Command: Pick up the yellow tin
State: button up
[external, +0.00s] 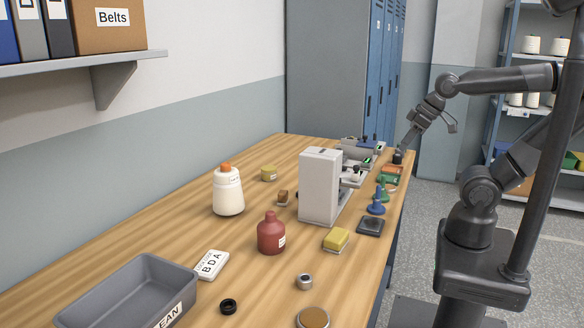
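A short, round, dull-yellow tin (268,174) with a pale label stands on the wooden table, toward the back left, behind the white bottle with the orange cap. Nothing covers it in the external view. My gripper (430,132) is raised near the table's far right edge, well to the right of the tin and apart from it. Its fingers look spread, with nothing seen between them.
A white machine (321,186) stands between the tin and my arm. A white bottle (228,192), a small brown item (282,197), a red bottle (271,234) and a yellow block (336,239) stand nearby. A grey bin (88,307) is front left.

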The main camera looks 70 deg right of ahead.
jog(key=shift+o, duration=0.3)
jog(key=o, duration=0.9)
jog(key=shift+o, duration=0.2)
